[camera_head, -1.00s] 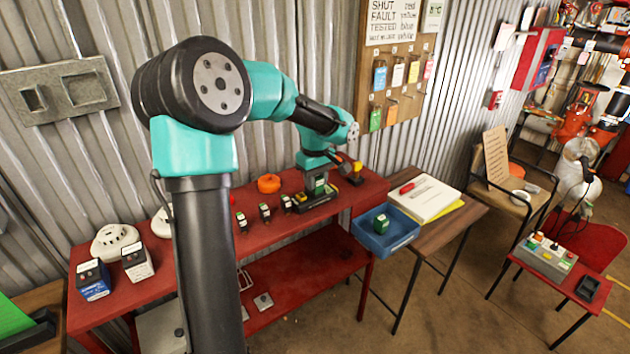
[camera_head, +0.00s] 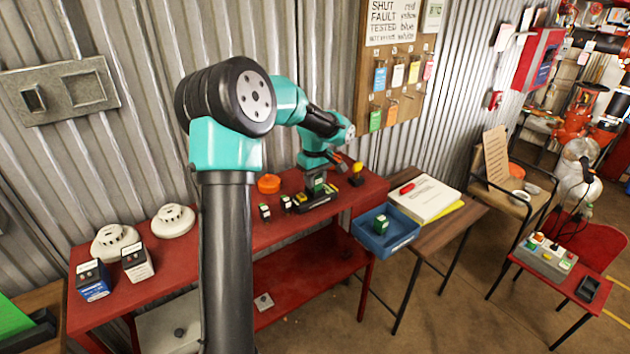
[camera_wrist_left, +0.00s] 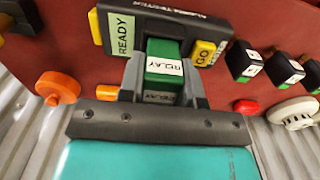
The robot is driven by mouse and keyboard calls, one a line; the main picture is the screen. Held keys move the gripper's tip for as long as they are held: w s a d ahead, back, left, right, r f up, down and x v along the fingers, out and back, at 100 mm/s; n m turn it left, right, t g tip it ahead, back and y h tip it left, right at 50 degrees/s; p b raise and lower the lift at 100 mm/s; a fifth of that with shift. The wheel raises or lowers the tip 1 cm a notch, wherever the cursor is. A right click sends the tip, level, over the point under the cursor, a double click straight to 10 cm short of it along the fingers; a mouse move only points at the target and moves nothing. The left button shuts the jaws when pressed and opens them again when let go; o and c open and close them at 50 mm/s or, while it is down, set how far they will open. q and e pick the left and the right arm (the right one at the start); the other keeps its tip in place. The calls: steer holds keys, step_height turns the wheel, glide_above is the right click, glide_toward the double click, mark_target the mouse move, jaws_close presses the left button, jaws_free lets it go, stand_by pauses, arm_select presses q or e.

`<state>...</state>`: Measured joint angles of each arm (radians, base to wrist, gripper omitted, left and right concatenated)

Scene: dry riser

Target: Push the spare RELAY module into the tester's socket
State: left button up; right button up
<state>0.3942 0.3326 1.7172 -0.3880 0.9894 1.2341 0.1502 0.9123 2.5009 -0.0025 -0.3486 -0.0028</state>
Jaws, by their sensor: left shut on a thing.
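My left gripper (camera_head: 316,177) is shut on the green relay module (camera_head: 316,184), directly at the black tester (camera_head: 318,202) on the red bench. In the left wrist view the fingers (camera_wrist_left: 164,78) flank the module (camera_wrist_left: 165,52), whose white label reads RELAY. The tester (camera_wrist_left: 160,22) lies behind it, with a green READY plate (camera_wrist_left: 121,33) and a yellow GO button (camera_wrist_left: 206,53). The socket is hidden by the module and fingers, so I cannot tell how deep the module sits. My right gripper is not in view.
Black modules (camera_head: 265,211) stand left of the tester on the bench (camera_head: 225,240). An orange round object (camera_head: 268,183) lies behind them; a yellow-topped black object (camera_head: 356,175) stands to the right. A blue tray (camera_head: 398,242) holds another green module (camera_head: 381,224).

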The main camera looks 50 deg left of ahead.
arm_select(q)
steer(key=shift+f, duration=0.25)
steer(key=shift+f, duration=0.1)
steer(key=o, duration=0.9)
step_height(320, 180, up, 12)
steer(key=shift+r, duration=0.15)
stand_by(0.7)
